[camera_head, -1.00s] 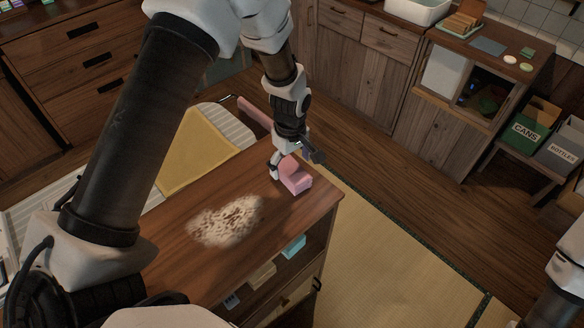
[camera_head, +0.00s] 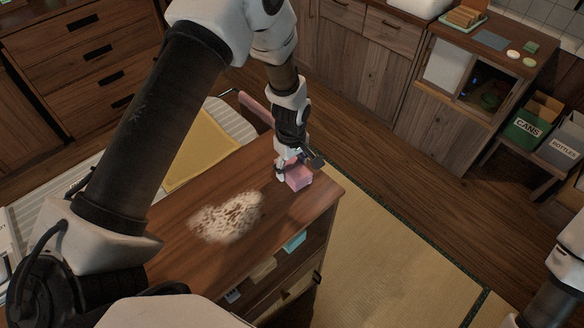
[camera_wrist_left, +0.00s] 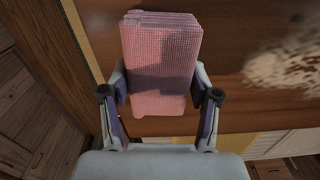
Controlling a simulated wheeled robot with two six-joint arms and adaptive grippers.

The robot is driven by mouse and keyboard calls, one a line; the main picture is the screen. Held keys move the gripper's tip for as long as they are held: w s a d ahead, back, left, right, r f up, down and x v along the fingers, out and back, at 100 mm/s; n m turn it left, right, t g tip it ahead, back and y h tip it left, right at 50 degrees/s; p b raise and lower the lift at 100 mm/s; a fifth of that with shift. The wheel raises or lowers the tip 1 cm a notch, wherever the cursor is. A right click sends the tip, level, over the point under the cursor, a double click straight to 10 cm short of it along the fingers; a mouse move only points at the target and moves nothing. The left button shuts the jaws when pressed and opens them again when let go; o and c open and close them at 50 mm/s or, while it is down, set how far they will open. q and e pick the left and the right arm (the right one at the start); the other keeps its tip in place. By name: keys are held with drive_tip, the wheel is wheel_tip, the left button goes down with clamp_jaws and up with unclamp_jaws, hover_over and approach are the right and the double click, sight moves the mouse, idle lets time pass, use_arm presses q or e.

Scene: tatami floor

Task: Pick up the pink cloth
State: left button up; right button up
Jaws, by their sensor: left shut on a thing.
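The pink cloth (camera_head: 299,180) is a folded, thick block with a waffle weave, near the far right corner of the wooden counter top. It also shows in the left wrist view (camera_wrist_left: 160,60), between my two fingers. My left gripper (camera_head: 291,170) comes down over it from above and is shut on it, with a finger on each side (camera_wrist_left: 160,108). The cloth appears to be at the counter surface; I cannot tell whether it is lifted. My right gripper is not in view; only part of the right arm shows at the lower right edge.
A patch of brown and white crumbs (camera_head: 228,217) lies on the counter top (camera_head: 185,240). A yellow cloth (camera_head: 203,150) lies beyond the counter's left side. A green bin marked CANS (camera_head: 527,126) and a grey BOTTLES bin (camera_head: 563,150) stand at the right. Tatami (camera_head: 385,250) lies beside the counter.

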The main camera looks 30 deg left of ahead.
sight(291, 166)
use_arm(q)
drive_tip(key=shift+w+a+r+b, duration=0.1)
drive_tip(key=shift+w+r+b, duration=0.2)
drive_tip(key=shift+r, duration=0.2)
drive_tip(key=shift+s+r+b, duration=0.25)
drive_tip(key=shift+r+b, duration=0.05)
drive_tip(key=shift+r, duration=0.2)
drive_tip(key=shift+s+r+b, duration=0.25)
drive_tip(key=shift+r, duration=0.25)
drive_tip(key=s+d+b, duration=0.1)
drive_tip(key=s, duration=0.1)
drive_tip(key=s+d+b, duration=0.1)
drive_tip(key=s, duration=0.5)
drive_tip(key=shift+s+d+r+b, duration=0.1)
drive_tip(key=shift+d+r+b, duration=0.15)
drive_tip(key=shift+d+b, duration=0.15)
drive_tip(key=s+b, duration=0.1)
drive_tip(key=s, duration=0.1)
drive_tip(key=s+d+b, duration=0.1)
drive_tip(key=s+b, duration=0.2)
drive_tip(key=shift+s+d+r, duration=0.35)
drive_tip(key=shift+d, duration=0.05)
drive_tip(key=shift+s+d+r, duration=0.1)
drive_tip(key=shift+s, duration=0.2)
drive_tip(key=shift+s+r, duration=0.1)
drive_tip(key=shift+r, duration=0.05)
